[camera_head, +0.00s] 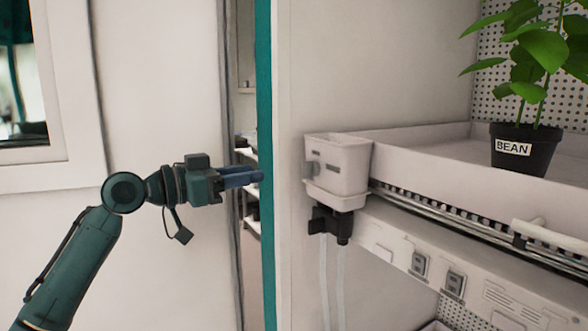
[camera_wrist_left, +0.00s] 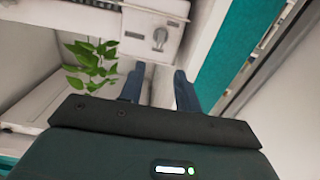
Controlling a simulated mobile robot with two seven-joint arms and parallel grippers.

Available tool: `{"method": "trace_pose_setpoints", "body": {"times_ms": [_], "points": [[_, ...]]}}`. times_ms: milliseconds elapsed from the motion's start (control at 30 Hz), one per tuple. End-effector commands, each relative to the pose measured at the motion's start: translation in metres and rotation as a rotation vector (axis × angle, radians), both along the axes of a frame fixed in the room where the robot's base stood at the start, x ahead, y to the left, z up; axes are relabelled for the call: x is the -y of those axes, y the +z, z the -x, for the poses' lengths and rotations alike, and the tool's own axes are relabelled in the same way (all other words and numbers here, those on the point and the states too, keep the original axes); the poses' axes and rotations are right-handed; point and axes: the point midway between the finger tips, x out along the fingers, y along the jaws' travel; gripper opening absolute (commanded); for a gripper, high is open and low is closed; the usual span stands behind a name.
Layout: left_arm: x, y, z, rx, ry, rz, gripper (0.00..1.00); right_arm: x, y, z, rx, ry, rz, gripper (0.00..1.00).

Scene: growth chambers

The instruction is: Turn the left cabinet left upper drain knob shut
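A white drain box (camera_head: 338,165) is fixed at the left front corner of the upper shelf. My right gripper is out of view.
A teal vertical edge (camera_head: 265,120) stands beside my left fingers. A black fitting (camera_head: 331,222) with clear hoses hangs under the box. A potted plant labelled BEAN (camera_head: 525,148) stands on the upper shelf tray (camera_head: 430,150). A window (camera_head: 80,90) is at the left.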

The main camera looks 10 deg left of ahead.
Motion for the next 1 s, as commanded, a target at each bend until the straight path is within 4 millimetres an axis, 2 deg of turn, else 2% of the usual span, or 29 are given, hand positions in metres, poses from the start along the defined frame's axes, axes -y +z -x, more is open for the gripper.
{"method": "trace_pose_setpoints", "body": {"times_ms": [300, 500, 700, 1000], "points": [[0.049, 0.002, -0.047, -0.001, -0.002, 0.001, 0.33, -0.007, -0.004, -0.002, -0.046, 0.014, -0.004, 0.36], [0.070, 0.001, -0.070, -0.001, 0.000, 0.001, 0.33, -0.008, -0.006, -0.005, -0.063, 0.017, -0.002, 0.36], [0.080, 0.000, -0.079, -0.001, 0.001, 0.001, 0.33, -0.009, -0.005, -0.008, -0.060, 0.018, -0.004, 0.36], [0.080, 0.000, -0.080, 0.000, 0.001, 0.000, 0.31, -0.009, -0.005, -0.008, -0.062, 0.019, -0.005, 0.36]]}}
